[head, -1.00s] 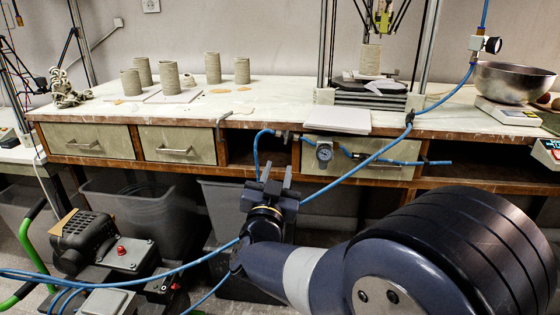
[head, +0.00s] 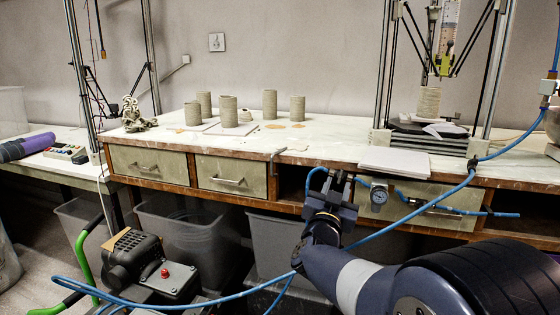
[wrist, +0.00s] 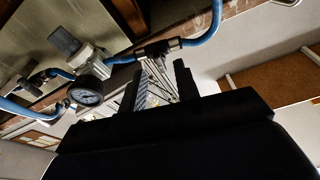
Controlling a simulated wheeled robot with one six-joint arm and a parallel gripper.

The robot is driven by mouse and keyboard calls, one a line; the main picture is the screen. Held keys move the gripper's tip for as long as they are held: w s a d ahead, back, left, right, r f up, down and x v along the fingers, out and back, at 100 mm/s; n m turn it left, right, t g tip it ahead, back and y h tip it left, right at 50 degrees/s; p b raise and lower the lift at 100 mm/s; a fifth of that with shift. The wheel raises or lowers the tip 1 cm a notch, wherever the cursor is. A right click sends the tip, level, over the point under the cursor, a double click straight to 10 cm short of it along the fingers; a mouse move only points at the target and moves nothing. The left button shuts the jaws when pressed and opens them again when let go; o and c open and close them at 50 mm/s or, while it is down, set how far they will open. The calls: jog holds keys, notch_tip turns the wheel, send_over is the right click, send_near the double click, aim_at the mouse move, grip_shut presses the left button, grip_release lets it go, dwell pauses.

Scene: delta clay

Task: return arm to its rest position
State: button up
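My gripper (head: 341,188) is in front of the bench's front edge, at about the height of the open shelf gap under the top. Its two dark fingers point up and stand apart, with nothing seen between them. In the wrist view the fingers (wrist: 158,88) also stand apart, with bench parts and metal rails behind the gap. My arm reaches in from the lower right. The gripper appears clear of the bench, though the exact distance cannot be told.
The workbench (head: 330,135) carries several clay cylinders (head: 229,111) and a delta printer with a clay piece (head: 429,103). A pressure gauge (head: 379,195) and blue hose (head: 440,190) are close to my gripper. A compressor (head: 135,255) and grey bins (head: 185,235) stand below.

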jog(key=shift+x, duration=1.15)
jog(key=shift+s+a, duration=0.1)
jog(key=shift+s, duration=0.05)
